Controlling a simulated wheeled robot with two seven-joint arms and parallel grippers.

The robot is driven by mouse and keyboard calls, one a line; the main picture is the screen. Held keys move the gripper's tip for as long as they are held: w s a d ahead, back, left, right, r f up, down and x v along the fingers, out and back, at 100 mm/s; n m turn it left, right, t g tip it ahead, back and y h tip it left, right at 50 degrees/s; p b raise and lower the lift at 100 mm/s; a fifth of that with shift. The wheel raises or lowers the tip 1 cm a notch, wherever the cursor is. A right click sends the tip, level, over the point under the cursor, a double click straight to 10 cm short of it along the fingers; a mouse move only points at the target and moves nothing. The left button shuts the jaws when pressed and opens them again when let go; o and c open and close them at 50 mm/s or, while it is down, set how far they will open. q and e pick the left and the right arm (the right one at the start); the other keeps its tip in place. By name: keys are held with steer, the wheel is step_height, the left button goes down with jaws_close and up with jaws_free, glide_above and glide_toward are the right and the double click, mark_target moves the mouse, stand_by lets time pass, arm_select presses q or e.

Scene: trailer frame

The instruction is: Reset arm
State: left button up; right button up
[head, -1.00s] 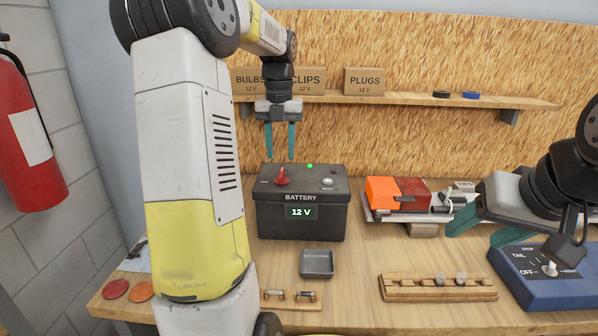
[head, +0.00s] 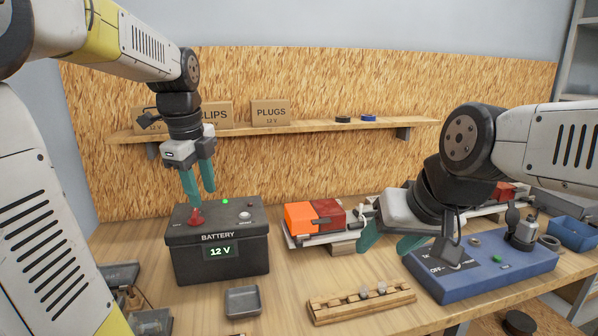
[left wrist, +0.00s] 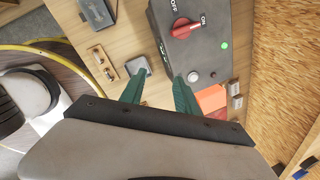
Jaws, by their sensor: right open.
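My left gripper (head: 199,196) is open and empty above the back of the black battery (head: 186,263). Its two teal fingers stand apart in the left wrist view (left wrist: 156,88). The battery display reads 12 V and a green light glows on its top. The battery's red switch (head: 196,217) lies just below the left fingertips in the head view; it also shows in the left wrist view (left wrist: 183,28), between the OFF and ON marks. My right gripper (head: 386,245) is open and empty, tilted down beside the blue switch box (head: 490,275), and covers part of it.
An orange and red lamp (head: 315,216) lies behind the right gripper. A grey tray (head: 242,301) and a wooden rack (head: 340,309) with small bulbs sit at the front. A wall shelf (head: 290,127) with boxes runs behind the left arm. A blue bin (head: 574,232) is at right.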

arm_select(q)
steer(key=s+d+f+n+t+h, duration=0.1)
steer(key=s+d+n+t, duration=0.1)
steer(key=s+n, duration=0.5)
steer(key=s+d+f+n+t+h, duration=0.1)
steer(key=s+d+n, duration=0.3)
steer(key=n, duration=0.9)
steer(key=s+f, duration=0.1)
steer(key=s, duration=0.2)
steer(key=shift+s+d+t, duration=0.15)
steer(key=shift+d+t, duration=0.15)
steer(key=shift+t, duration=0.1)
